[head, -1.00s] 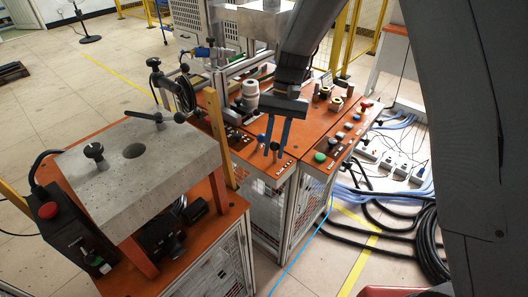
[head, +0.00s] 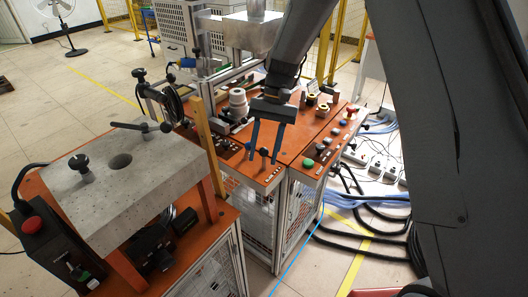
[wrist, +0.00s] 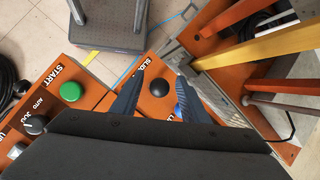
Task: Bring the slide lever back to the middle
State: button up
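The slide lever has a black ball knob (wrist: 160,88) and sits on the orange panel, next to a label that partly reads "SLID" in the wrist view. My gripper (wrist: 159,78) is open, with one finger on each side of the knob in the picture; neither finger clearly touches it. In the head view my gripper (head: 262,159) points down over the front edge of the orange console (head: 222,157).
A green button (wrist: 71,91) and a black selector knob (wrist: 36,124) are on the panel left of the gripper in the wrist view. In the head view, a grey block (head: 120,185) on an orange stand is at the left. Black cables (head: 370,215) lie on the floor right.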

jog(key=b+v, duration=0.2)
jog(key=v, duration=0.5)
jog(key=shift+w+r+b, duration=0.2)
jog(key=shift+r+b, duration=0.1)
jog(key=shift+r, duration=0.05)
jog(key=shift+d, duration=0.1)
